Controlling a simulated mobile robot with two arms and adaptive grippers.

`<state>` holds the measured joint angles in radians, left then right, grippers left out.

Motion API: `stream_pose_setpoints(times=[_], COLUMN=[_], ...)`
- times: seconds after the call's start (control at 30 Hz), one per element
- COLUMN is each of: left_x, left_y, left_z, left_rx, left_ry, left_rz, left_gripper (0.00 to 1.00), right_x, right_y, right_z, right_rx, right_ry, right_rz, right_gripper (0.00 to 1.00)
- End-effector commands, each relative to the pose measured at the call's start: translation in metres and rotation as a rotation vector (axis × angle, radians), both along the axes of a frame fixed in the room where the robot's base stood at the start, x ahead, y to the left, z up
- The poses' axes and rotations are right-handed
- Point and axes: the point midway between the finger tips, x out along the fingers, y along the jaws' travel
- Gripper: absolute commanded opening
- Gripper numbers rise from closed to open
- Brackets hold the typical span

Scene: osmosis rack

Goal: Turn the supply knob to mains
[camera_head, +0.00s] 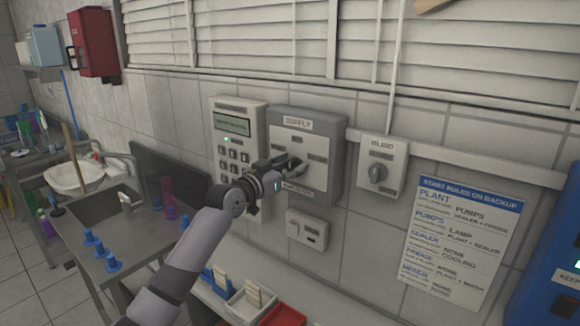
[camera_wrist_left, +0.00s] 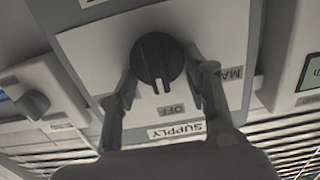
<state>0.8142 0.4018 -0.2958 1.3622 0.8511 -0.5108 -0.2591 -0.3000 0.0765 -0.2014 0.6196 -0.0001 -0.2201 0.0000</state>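The grey supply panel (camera_head: 325,128), labelled SUPPLY, is on the wall in the middle of the head view. My left gripper (camera_head: 292,164) is in front of it and hides its knob there. In the left wrist view, the round dark supply knob (camera_wrist_left: 157,60) sits on a pale plate, its white mark pointing at the OFF label (camera_wrist_left: 170,109). A label starting MA (camera_wrist_left: 231,74) is partly hidden by the right finger. My left gripper's fingers (camera_wrist_left: 160,66) are apart, one on each side of the knob; I cannot tell whether they touch it. My right gripper is not in view.
A keypad box (camera_head: 238,150) is just left of the panel; a second knob box (camera_head: 380,170) is to its right. A small switch box (camera_head: 307,229) sits below. A rules sheet (camera_head: 462,235) hangs at right. Trays (camera_head: 246,306) stand below, and a sink (camera_head: 82,176) is at left.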

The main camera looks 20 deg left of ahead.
Motion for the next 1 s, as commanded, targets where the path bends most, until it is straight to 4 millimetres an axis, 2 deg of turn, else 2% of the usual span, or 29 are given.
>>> stream_pose_setpoints(times=[0.37,0.67,1.0], left_x=[-0.0002,0.0001,0.0010], left_y=[-0.0002,0.0003,0.0026], left_z=[-0.0001,0.0000,0.0000], left_rx=[0.000,-0.039,-0.249], left_ry=[0.000,0.014,0.090], left_rz=[-0.001,-0.001,-0.001], left_gripper=[0.17,0.16,0.16], right_x=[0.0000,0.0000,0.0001], right_y=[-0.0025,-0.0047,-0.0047], right_z=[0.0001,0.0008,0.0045], right_rx=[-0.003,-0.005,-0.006], right_ry=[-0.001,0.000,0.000], right_rz=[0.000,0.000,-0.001], right_gripper=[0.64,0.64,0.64])
